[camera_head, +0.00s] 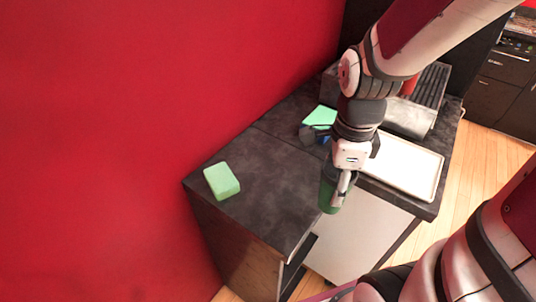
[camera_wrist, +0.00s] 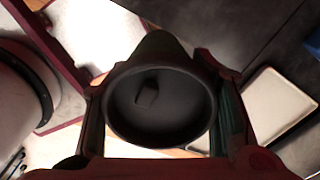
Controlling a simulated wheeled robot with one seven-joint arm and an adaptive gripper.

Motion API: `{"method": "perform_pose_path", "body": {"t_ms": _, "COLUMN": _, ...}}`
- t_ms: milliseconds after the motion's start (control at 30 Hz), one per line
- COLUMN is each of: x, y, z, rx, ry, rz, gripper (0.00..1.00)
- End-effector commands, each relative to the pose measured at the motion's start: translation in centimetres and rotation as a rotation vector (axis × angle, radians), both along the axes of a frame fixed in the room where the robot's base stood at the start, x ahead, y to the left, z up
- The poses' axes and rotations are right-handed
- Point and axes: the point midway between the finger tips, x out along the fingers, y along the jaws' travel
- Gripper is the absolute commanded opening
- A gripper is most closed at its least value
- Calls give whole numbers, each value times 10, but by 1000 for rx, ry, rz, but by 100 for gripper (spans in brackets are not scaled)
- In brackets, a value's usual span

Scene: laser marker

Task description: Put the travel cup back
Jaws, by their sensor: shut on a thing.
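The travel cup (camera_head: 329,192) is dark green and is held in my gripper (camera_head: 341,188). In the head view it shows just over the counter's front edge, in front of the white cabinet front, partly hidden by the gripper. In the wrist view the cup (camera_wrist: 160,108) shows its dark round top, with a small dark shape inside. The fingers of my gripper (camera_wrist: 161,122) are shut on both sides of it. My wrist hides part of the counter behind it.
The dark counter (camera_head: 266,178) has clear room at left and centre. A light green block (camera_head: 221,180) lies near its left edge. A white tray (camera_head: 408,164) lies at right, before a grey machine (camera_head: 408,119). A green pad (camera_head: 320,116) and small dark items sit behind my wrist.

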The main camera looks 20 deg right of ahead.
Motion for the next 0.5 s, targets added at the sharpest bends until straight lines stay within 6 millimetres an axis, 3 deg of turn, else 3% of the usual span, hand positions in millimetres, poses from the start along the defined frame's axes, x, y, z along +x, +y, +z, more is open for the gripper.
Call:
{"method": "perform_pose_path", "body": {"t_ms": 167, "x": 8, "y": 5, "z": -3, "rx": 2, "ry": 0, "rz": -43, "gripper": 40}}
{"method": "perform_pose_path", "body": {"t_ms": 500, "x": 83, "y": 33, "z": -11, "rx": 2, "ry": 0, "rz": -42, "gripper": 40}}
